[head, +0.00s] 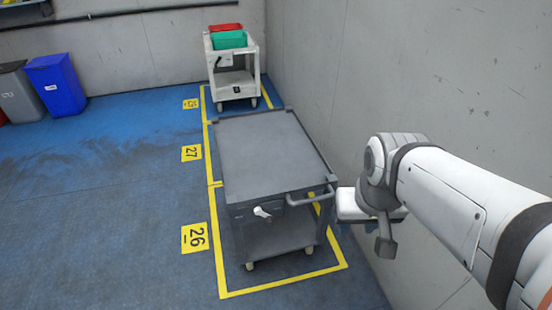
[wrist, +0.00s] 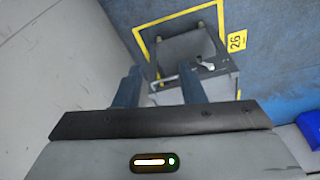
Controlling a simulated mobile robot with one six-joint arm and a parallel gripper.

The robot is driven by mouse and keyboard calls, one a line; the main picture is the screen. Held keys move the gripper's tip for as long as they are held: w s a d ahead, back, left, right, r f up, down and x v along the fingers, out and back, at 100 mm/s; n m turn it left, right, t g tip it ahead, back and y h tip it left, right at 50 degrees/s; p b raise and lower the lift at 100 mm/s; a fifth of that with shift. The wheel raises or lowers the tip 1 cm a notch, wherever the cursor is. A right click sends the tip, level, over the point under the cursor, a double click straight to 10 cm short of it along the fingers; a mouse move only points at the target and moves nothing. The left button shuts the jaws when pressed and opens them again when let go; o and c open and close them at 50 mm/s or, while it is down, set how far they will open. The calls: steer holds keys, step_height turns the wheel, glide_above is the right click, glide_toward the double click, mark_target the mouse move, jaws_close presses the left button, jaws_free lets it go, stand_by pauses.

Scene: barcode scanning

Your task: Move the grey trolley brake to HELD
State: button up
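The grey trolley (head: 268,152) stands inside a yellow floor outline beside bay sign 26. Its brake is a white lever (head: 262,212) on a dark panel at the trolley's near end, pointing roughly sideways. Any position marks on the panel are too small to read. The trolley (wrist: 160,97) and the white lever (wrist: 207,66) also show in the wrist view, ahead of the fingers. My gripper (head: 385,238) hangs to the right of the trolley near the wall, apart from the lever. In the wrist view its two fingers (wrist: 160,74) are spread with nothing held between them.
A handle (head: 311,198) juts from the trolley's near right corner, between my gripper and the lever. The grey wall (head: 450,80) runs close on the right. A white cart (head: 234,80) with red and green bins stands behind. The floor (head: 110,240) at left is clear.

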steer(key=shift+o, duration=0.3)
steer(key=shift+d, duration=0.15)
steer(key=shift+o, duration=0.7)
steer(key=shift+w+f, duration=0.15)
steer(key=shift+f, duration=0.1)
steer(key=w+a+f+n+t+y+b, duration=0.15)
steer(key=w+a+f+t+b, duration=0.25)
steer(key=w+f+b, duration=0.7)
steer(key=w+a+f+n+t+b, duration=0.2)
steer(key=w+a+f+t+b, duration=0.3)
steer(key=w+f, duration=0.95)
steer(key=n+t+y+b, duration=0.1)
steer(key=n+t+b, duration=0.1)
steer(key=b, duration=0.6)
glide_toward(271, 224)
steer(key=w+d+r, duration=0.3)
steer(key=d+r, duration=0.2)
steer(key=r, duration=0.2)
steer(key=s+a+f+n+t+y+b, duration=0.1)
steer(key=a+f+t+b, duration=0.15)
steer(key=f, duration=0.25)
steer(key=a+f+n+t+y+b, duration=0.1)
steer(key=a+f+y+b, duration=0.1)
steer(key=f+b, duration=0.3)
steer(key=shift+h, duration=0.25)
steer(key=x, duration=0.7)
steer(key=shift+w+f, duration=0.25)
steer(key=shift+f, duration=0.05)
steer(key=shift+c, duration=0.3)
jaws_close()
